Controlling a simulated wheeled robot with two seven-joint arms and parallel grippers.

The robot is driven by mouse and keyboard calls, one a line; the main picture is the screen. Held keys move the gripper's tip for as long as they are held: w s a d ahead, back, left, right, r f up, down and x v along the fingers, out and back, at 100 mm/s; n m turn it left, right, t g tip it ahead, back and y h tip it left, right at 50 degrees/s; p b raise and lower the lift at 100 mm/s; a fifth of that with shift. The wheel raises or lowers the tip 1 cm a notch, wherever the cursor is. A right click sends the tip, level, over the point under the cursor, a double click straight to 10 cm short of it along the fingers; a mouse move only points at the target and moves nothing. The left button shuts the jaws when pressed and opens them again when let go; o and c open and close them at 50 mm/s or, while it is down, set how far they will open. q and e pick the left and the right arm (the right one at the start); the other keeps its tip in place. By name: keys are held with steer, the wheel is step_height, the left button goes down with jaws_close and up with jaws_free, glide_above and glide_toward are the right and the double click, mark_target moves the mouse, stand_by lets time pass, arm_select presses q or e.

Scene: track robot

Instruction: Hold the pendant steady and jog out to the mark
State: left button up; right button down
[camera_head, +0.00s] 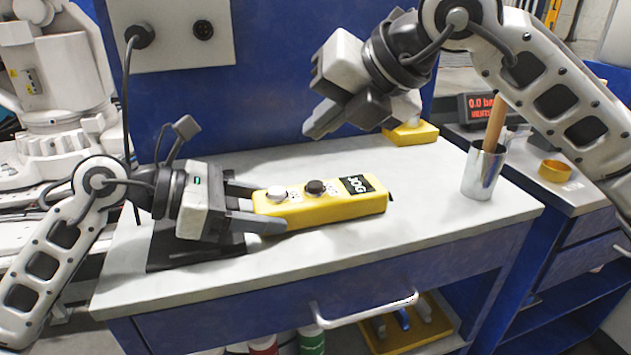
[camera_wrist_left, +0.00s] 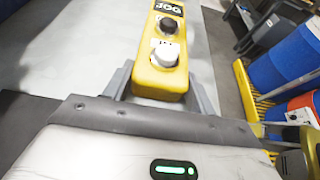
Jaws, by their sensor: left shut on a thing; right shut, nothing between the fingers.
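The yellow pendant (camera_head: 330,204) lies on the grey bench top in the head view, with a white button (camera_head: 276,192), a black button (camera_head: 315,187) and a black JOG label (camera_head: 357,184). My left gripper (camera_head: 262,207) is shut on the pendant's left end, one finger on each long side. In the left wrist view the pendant (camera_wrist_left: 160,77) runs away from the gripper (camera_wrist_left: 160,90), white button nearest. My right gripper (camera_head: 312,108) is shut and empty, above and behind the pendant, apart from it. I cannot make out the mark.
A metal cup (camera_head: 484,172) with a wooden handle stands at the bench's right. A yellow block (camera_head: 412,133) sits at the back edge, behind my right gripper. A red-digit display (camera_head: 483,107) and a brass ring (camera_head: 554,171) are on the right-hand cabinet. The bench front right of the pendant is clear.

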arm_select(q)
steer(key=o, duration=1.5)
